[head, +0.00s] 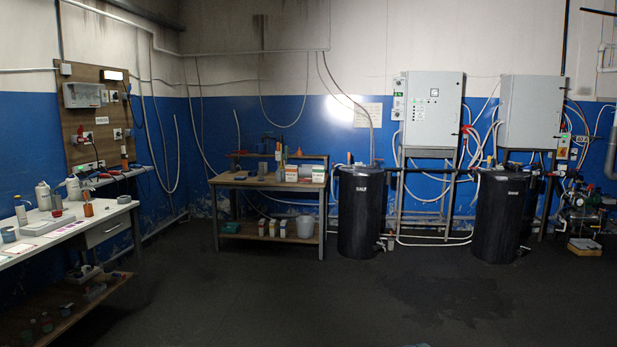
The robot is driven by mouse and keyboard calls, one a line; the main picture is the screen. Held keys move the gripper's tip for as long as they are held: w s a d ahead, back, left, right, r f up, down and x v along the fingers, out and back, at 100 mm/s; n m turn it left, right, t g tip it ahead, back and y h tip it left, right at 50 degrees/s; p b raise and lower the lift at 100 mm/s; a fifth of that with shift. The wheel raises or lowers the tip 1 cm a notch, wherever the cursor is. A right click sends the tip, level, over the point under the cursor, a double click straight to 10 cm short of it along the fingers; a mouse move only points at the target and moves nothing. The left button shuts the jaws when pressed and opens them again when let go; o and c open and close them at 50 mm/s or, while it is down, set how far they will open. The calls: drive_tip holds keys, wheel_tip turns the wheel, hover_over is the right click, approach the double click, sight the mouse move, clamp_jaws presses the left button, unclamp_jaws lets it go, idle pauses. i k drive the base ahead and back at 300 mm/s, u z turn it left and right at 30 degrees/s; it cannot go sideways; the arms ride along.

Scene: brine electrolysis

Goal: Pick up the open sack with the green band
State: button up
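No open sack with a green band can be made out for certain. On the wooden workbench (250,184) at the back stand two small white packs. The right pack (318,173) seems to have a green mark and the left pack (291,173) an orange one. They are too small to tell whether either is a sack or is open. Several small pale packs (272,228) stand on the bench's lower shelf, their bands unclear. My gripper is not in view.
Two black tanks (360,212) (498,215) stand right of the workbench, below grey wall cabinets (432,110). A white-topped table (70,228) with bottles runs along the left, with a low wooden shelf (50,300) beneath. The dark floor (300,300) between is open, with a damp patch.

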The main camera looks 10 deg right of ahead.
sight(318, 171)
drive_tip(key=u, duration=0.05)
drive_tip(key=i, duration=5.25)
drive_tip(key=z, duration=0.25)
drive_tip(key=i, duration=1.55)
drive_tip(key=z, duration=0.25)
drive_tip(key=i, duration=1.7)
drive_tip(key=z, duration=0.15)
